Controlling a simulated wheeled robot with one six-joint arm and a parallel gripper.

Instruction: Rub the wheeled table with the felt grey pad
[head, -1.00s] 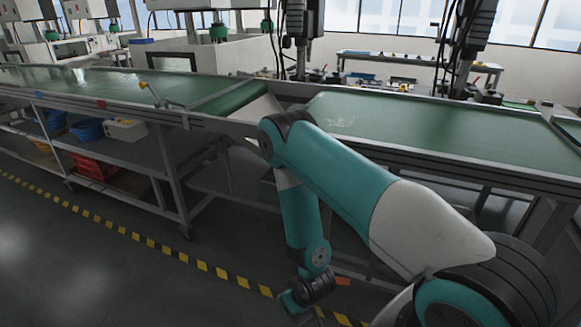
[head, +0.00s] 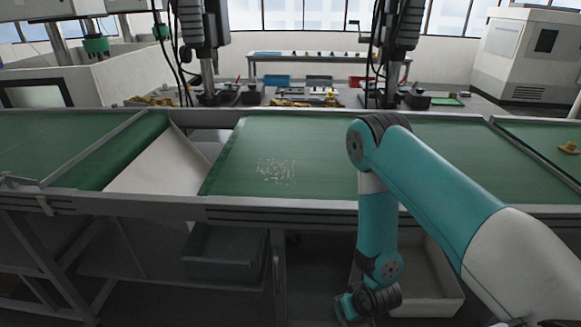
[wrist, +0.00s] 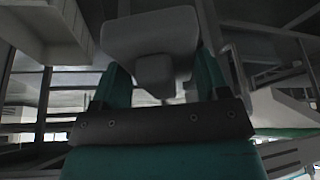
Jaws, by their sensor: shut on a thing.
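The wheeled table (head: 320,187) has a green top and a grey metal edge, and it crosses the head view in front of me. A patch of small white specks (head: 278,170) lies on its green top, left of my arm. My gripper (head: 350,310) hangs low at the bottom of the head view, below the table's edge. In the wrist view my gripper (wrist: 158,88) is shut on the felt grey pad (wrist: 150,35), a pale grey block with a smaller block between the teal fingers. The pad cannot be made out in the head view.
Left of the specks a pale sloped panel (head: 160,170) meets another green surface (head: 50,140). Grey bins (head: 225,252) sit under the table. Dark vertical machine columns (head: 200,45) stand behind it. A small yellow object (head: 569,147) lies at the far right.

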